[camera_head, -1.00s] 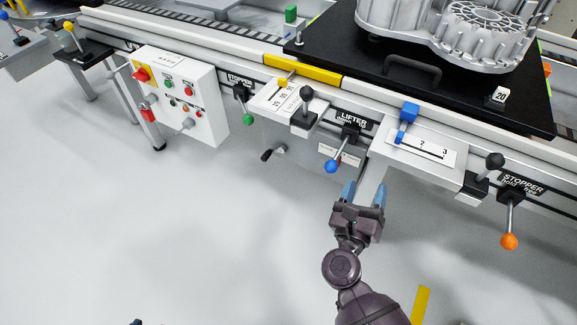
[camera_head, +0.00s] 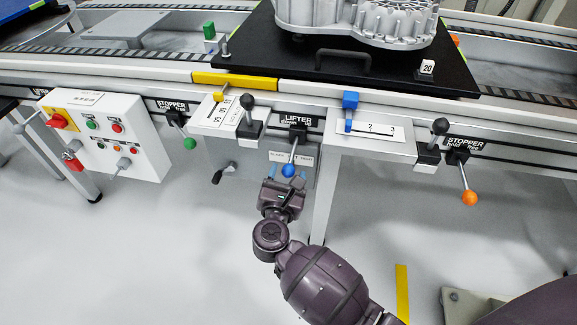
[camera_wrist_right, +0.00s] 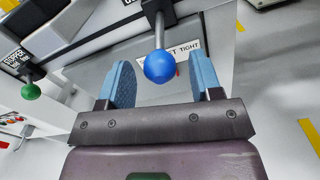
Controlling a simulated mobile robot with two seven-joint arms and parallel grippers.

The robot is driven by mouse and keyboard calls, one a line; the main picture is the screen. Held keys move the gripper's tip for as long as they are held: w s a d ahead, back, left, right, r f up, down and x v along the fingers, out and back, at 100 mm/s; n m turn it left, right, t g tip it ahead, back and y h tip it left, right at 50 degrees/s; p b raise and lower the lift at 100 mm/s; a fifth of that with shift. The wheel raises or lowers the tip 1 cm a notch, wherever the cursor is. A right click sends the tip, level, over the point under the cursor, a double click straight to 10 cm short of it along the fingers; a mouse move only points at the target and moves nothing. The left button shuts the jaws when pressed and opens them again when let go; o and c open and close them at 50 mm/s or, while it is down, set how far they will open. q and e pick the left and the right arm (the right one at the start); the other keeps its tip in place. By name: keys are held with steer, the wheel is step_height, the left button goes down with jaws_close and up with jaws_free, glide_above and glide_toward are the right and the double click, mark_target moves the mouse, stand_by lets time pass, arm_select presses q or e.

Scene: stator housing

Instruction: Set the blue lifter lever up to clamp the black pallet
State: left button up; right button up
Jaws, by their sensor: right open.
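The blue lifter lever shows as a blue ball knob (camera_head: 288,171) on a thin rod hanging down below the LIFTER label (camera_head: 297,119). My right gripper (camera_head: 288,177) is open just below the knob. In the right wrist view, the blue knob (camera_wrist_right: 159,67) appears between the two blue fingers of the right gripper (camera_wrist_right: 162,78), with gaps on both sides. How deep it sits between them is hard to tell. The black pallet (camera_head: 248,57) lies on the conveyor above and carries a grey metal housing (camera_head: 360,22). My left gripper is not in view.
An orange-knobbed stopper lever (camera_head: 469,197) hangs at the right and a green-knobbed one (camera_head: 190,143) at the left. Black-knobbed levers (camera_head: 248,102) flank the lifter. A white control box (camera_head: 112,137) stands left. The floor below is mostly clear.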

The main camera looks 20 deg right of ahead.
mark_target(292, 155)
steer(key=shift+x, duration=1.5)
jaws_close()
